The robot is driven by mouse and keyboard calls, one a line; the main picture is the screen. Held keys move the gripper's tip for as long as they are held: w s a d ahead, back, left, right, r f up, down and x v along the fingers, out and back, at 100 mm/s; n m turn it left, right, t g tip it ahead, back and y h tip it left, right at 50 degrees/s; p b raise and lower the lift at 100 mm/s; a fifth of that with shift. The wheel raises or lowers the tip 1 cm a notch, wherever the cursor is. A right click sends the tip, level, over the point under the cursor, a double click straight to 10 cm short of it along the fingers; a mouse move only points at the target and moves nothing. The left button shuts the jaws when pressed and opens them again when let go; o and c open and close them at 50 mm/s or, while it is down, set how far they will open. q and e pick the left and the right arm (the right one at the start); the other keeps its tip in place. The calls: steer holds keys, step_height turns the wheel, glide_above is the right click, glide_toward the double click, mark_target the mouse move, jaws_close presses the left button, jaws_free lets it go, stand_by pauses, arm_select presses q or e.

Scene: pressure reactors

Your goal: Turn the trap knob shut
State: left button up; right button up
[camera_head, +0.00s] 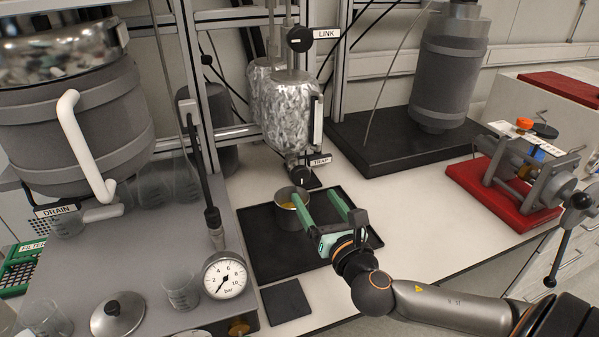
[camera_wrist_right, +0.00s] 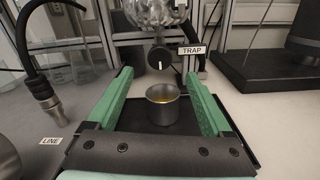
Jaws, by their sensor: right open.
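The trap knob (camera_head: 300,176) is a black round knob with a white mark, under the silver trap vessel (camera_head: 287,110) and beside the TRAP label (camera_head: 320,160). In the right wrist view the knob (camera_wrist_right: 160,58) faces me and its white mark stands about upright. My right gripper (camera_head: 318,202) has green fingers, open and empty. It is in front of and below the knob, apart from it. In the right wrist view a metal cup (camera_wrist_right: 163,105) with yellow liquid shows between the fingers, beyond them or level with them; I cannot tell which. My left gripper is not in view.
The cup stands on a black tray (camera_head: 262,262). A LINK knob (camera_head: 299,39) is above. A pressure gauge (camera_head: 224,275) and glass beakers (camera_head: 181,290) are at the left front. A red-based device (camera_head: 490,190) is at right. White bench between is clear.

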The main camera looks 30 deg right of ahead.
mark_target(301, 178)
steer(key=p+x, duration=0.1)
steer(key=x, duration=0.8)
steer(key=shift+w+d+f, duration=0.1)
steer(key=shift+w, duration=0.25)
steer(key=shift+c, duration=0.2)
jaws_close()
